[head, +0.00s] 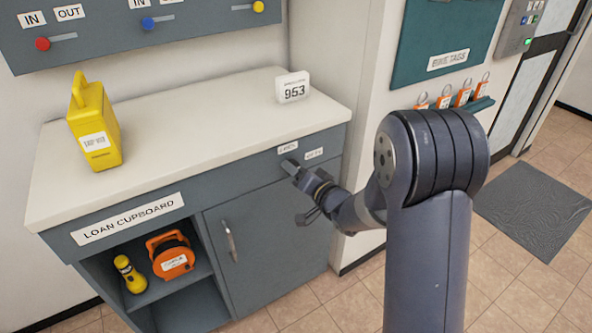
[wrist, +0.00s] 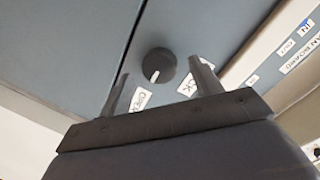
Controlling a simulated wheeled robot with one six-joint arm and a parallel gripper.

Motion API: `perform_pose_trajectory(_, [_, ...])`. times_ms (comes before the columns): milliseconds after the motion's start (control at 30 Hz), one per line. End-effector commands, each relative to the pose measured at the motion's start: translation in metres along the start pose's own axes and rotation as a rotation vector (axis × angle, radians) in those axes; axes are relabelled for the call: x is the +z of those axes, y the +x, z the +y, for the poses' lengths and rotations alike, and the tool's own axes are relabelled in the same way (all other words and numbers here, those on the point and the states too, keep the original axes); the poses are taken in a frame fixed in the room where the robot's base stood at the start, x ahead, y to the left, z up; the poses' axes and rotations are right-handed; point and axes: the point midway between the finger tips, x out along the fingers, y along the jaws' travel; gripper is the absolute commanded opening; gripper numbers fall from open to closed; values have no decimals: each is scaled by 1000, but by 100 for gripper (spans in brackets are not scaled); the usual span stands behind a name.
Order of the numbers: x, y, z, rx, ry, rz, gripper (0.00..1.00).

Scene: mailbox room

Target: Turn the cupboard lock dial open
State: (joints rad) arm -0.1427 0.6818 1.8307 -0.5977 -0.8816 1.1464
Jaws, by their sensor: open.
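The lock dial (wrist: 160,60) is a dark grey round knob with a white mark on the cupboard front. In the wrist view the mark sits low on the knob, slightly left, on the side toward the OPEN label (wrist: 141,99). The second label (wrist: 188,86), partly readable as "CK", is partly behind a finger. My gripper (wrist: 160,68) is open and empty, one finger to each side of the dial; whether the tips reach its depth I cannot tell. In the head view my gripper (head: 297,180) is at the cupboard's upper right front, below two small labels, and the dial is not clear there.
The loan cupboard (head: 190,118) has a closed door with a handle (head: 229,241). An open shelf holds a yellow torch (head: 130,275) and an orange reel (head: 171,255). A yellow case (head: 94,125) and a white 953 sign (head: 293,88) stand on top.

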Motion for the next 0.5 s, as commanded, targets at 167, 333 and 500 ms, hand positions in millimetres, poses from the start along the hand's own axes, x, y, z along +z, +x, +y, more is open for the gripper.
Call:
perform_pose_trajectory(167, [-1,-36,0,2,1,2,61])
perform_pose_trajectory(333, [-1,-68,0,1,1,3,61])
perform_pose_trajectory(500, [-1,-87,0,0,0,2,61])
